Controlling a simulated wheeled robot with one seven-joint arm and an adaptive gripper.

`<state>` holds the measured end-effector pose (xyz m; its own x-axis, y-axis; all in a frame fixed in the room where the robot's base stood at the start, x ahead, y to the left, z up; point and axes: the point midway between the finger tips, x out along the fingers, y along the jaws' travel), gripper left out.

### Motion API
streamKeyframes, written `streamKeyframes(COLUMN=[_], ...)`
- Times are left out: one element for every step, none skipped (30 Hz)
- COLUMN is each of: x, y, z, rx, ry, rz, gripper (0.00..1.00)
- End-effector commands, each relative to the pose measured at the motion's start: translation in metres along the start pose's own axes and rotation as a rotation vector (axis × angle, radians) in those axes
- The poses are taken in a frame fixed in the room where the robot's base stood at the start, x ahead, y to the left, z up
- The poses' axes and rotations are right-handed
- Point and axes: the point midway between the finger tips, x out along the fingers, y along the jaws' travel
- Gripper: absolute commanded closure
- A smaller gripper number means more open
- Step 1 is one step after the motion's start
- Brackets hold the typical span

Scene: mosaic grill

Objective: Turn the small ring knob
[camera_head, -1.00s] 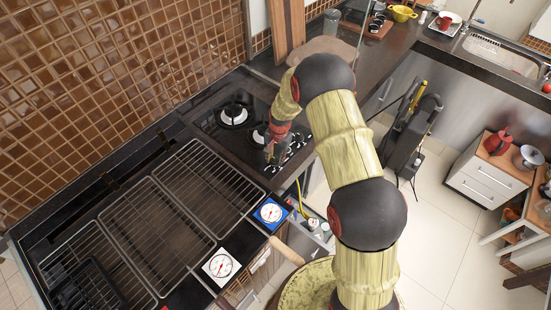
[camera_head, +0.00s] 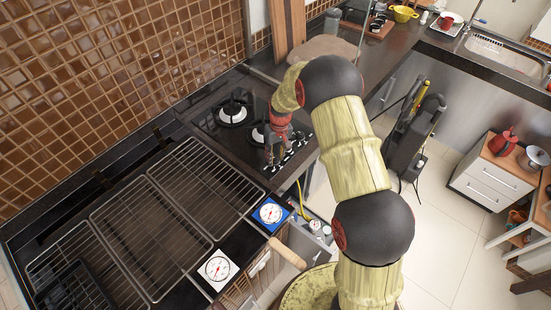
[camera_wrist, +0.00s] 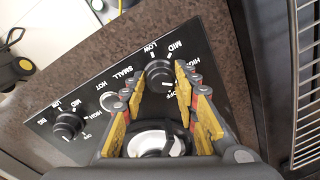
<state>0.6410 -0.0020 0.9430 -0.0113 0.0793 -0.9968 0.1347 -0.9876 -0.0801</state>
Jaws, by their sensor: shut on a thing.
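The small ring knob (camera_wrist: 160,73) is a round black knob beside the word SMALL on the dark control panel (camera_wrist: 110,103). My gripper (camera_wrist: 163,85) is shut on it in the wrist view, with the yellow-padded fingers on either side. LOW, MID and HIGH markings surround the knob, and part of its lower edge is covered by the fingers. In the head view my gripper (camera_head: 273,157) points down at the cooktop's front right edge, where it hides the knob.
A second knob (camera_wrist: 68,125), near the word BIG, sits on the same panel. A cooktop burner (camera_wrist: 155,143) shows between my fingers. Grill grates (camera_head: 150,215) lie left of my arm, with a blue-framed dial (camera_head: 270,213) and a white-framed dial (camera_head: 217,268) beside them.

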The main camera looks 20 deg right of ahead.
Motion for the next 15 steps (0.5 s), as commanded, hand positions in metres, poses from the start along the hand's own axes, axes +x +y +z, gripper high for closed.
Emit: streamKeyframes(x=[0.0013,0.0013,0.0012,0.0012,0.0011,0.0010,0.0009,0.0009,0.0008,0.0006,0.0006,0.0004,0.0004,0.0003,0.0002], y=[0.0002,0.0002,0.0002,0.0001,0.0000,-0.0001,-0.0001,-0.0001,-0.0001,-0.0001,-0.0001,-0.0001,-0.0001,-0.0001,-0.0001], z=[-0.0008,-0.0009,-0.0010,-0.0010,-0.0010,-0.0009,-0.0009,-0.0010,-0.0012,-0.0014,-0.0015,-0.0015,-0.0015,-0.0015,-0.0015], rx=[-0.042,-0.068,-0.104,-0.129,-0.154,-0.187,-0.211,-0.233,-0.262,-0.282,-0.302,-0.326,-0.343,-0.359,-0.378], ry=[-0.002,-0.004,-0.006,-0.009,-0.011,-0.014,-0.016,-0.018,-0.020,-0.021,-0.022,-0.024,-0.026,-0.027,-0.029], rz=[0.000,0.000,0.000,0.000,0.000,0.000,0.000,0.000,0.000,0.001,0.001,0.001,0.001,0.001,0.001], gripper=[0.95,0.95,0.95,0.95,0.95,0.95,0.95,0.95,0.95,0.95,0.95,0.95,0.95,0.95,0.95])
